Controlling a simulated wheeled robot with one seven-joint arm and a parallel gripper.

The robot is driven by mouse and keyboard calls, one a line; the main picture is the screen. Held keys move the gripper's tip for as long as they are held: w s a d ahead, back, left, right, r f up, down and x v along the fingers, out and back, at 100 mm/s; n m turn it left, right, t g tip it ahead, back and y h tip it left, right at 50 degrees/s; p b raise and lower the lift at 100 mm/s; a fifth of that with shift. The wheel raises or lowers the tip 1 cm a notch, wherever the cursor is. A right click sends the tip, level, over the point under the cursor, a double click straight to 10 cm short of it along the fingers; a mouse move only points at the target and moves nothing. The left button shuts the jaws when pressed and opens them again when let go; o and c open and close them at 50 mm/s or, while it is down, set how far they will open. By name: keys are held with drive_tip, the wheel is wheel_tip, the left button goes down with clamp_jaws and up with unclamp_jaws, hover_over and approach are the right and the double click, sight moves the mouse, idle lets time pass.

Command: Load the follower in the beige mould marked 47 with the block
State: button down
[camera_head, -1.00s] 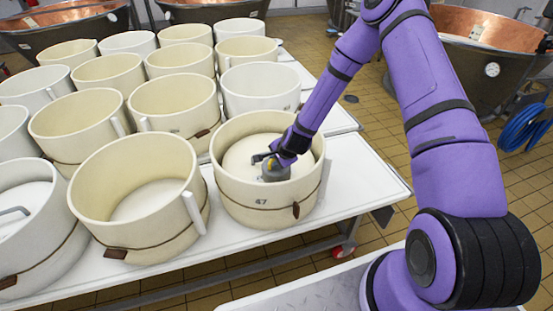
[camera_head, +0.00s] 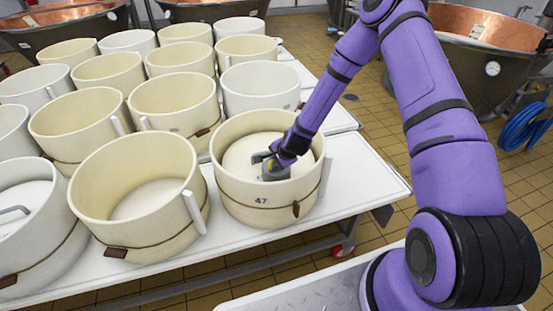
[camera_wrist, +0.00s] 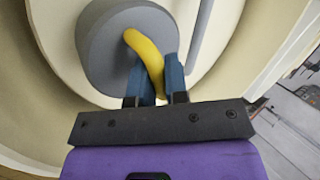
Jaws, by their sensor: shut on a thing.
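The beige mould marked 47 (camera_head: 240,197) stands at the front right of the table, with a brown cord around it. A pale follower (camera_head: 240,158) lies inside it; it also shows in the wrist view (camera_wrist: 210,75). My gripper (camera_head: 272,163) reaches down inside the mould. In the wrist view my gripper (camera_wrist: 158,85) is shut on the yellow handle (camera_wrist: 145,50) of the grey round block (camera_wrist: 105,50). The block is over the follower; I cannot tell whether it touches it.
An empty beige mould (camera_head: 135,225) stands close on the left, with a white upright bar at its side. Several more moulds fill the white table (camera_head: 365,190) behind and left. The table's right end is clear. Copper vats (camera_head: 485,30) stand behind.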

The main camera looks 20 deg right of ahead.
drive_tip(key=shift+f, duration=0.3)
idle(0.5)
drive_tip(key=c, duration=1.1)
unclamp_jaws()
drive_tip(key=shift+o, duration=0.2)
drive_tip(key=shift+f, duration=0.1)
drive_tip(key=shift+r, duration=3.55)
drive_tip(key=shift+r, duration=0.1)
